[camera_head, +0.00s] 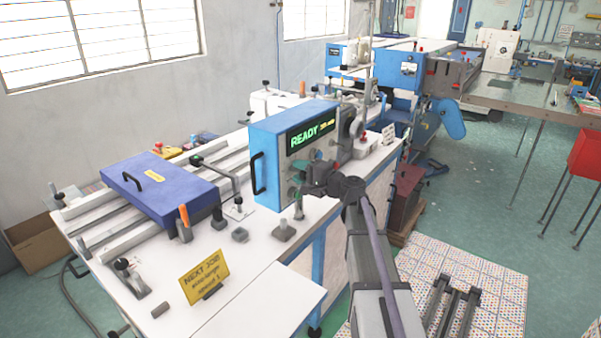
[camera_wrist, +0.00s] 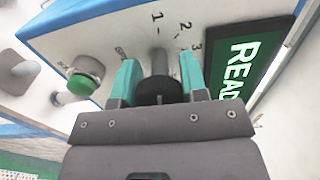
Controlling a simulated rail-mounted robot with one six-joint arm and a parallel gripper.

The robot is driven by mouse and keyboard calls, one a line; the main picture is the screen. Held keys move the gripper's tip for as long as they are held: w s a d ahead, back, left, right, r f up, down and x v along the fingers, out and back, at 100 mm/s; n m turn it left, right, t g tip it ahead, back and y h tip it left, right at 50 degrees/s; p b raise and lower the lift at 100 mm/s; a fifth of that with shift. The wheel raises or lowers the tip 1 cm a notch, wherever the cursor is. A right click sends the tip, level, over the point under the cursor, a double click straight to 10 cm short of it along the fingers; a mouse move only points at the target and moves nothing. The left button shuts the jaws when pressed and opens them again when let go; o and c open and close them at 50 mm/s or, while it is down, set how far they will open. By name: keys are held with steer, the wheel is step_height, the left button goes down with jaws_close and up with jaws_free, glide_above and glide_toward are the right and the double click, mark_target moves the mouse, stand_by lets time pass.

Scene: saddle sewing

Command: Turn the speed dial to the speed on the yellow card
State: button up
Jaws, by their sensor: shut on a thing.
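The yellow card (camera_head: 204,276) stands on the white table's front edge; its top line reads NEXT JOB, and the small last line appears to read "speed 1". The speed dial (camera_wrist: 160,91) is a dark round knob with a grey bar on the blue-and-white machine's face, with marks 1, 2 and 3 around it. My gripper (camera_wrist: 158,68) has its teal fingers on either side of the dial, shut on it. In the head view my gripper (camera_head: 304,170) is at the machine's front, hiding the dial. The exact dial setting is hard to tell.
A green button (camera_wrist: 84,82) sits left of the dial. The display (camera_head: 310,134) reads READY in green. A blue-purple case (camera_head: 153,188) lies on rails to the left. Small clamps and blocks stand on the table before the machine.

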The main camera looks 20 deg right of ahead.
steer(key=shift+n, duration=0.3)
steer(key=o, duration=0.9)
steer(key=v, duration=1)
steer(key=shift+s+d, duration=0.2)
steer(key=shift+s, duration=0.15)
